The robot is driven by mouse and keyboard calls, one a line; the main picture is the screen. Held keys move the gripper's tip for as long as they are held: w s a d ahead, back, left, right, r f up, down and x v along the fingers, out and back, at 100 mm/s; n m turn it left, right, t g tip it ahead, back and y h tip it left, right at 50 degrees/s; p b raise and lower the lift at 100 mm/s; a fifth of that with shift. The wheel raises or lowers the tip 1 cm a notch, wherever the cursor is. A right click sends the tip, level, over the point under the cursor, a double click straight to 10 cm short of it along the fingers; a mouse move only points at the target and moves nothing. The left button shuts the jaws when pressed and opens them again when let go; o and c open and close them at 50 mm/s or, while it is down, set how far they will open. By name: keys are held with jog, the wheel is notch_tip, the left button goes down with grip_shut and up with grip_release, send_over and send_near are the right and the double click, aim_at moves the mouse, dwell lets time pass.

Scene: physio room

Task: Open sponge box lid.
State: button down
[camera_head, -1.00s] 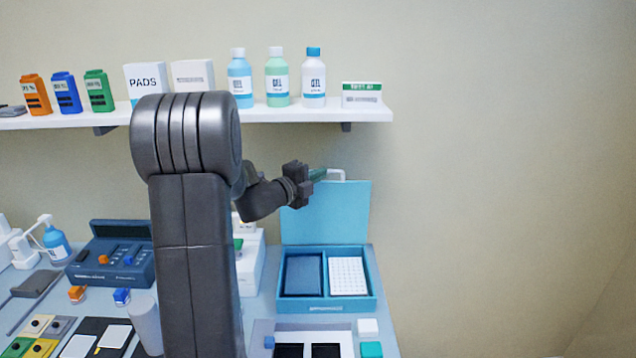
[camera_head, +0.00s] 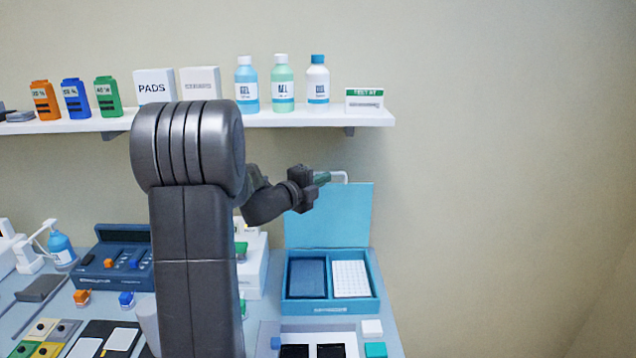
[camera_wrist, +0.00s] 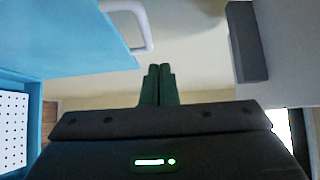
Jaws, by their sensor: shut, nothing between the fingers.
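The sponge box (camera_head: 332,305) is a teal-blue box at the right end of the table. Its lid (camera_head: 345,215) stands upright at the back, so the box is open. Inside are a dark blue sponge (camera_head: 306,278) and a white dotted pad (camera_head: 350,279). A white handle (camera_head: 345,176) sticks out at the lid's top edge and also shows in the wrist view (camera_wrist: 143,25). My gripper (camera_head: 326,178) is shut and empty, close to the lid's top and handle. In the wrist view its green fingers (camera_wrist: 160,84) are together, apart from the handle and the lid (camera_wrist: 75,30).
A shelf (camera_head: 300,119) with bottles (camera_head: 283,85) and cartons runs above my gripper. A dark blue device (camera_head: 112,262), a blue pump bottle (camera_head: 60,245) and small blocks stand on the left of the table. The wall right of the lid is clear.

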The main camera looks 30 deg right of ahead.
jog(key=r+b+v, duration=0.1)
jog(key=b+v, duration=0.1)
jog(key=v, duration=0.8)
jog(key=shift+r, duration=0.35)
jog(key=shift+s+a, duration=0.1)
jog(key=shift+a, duration=0.05)
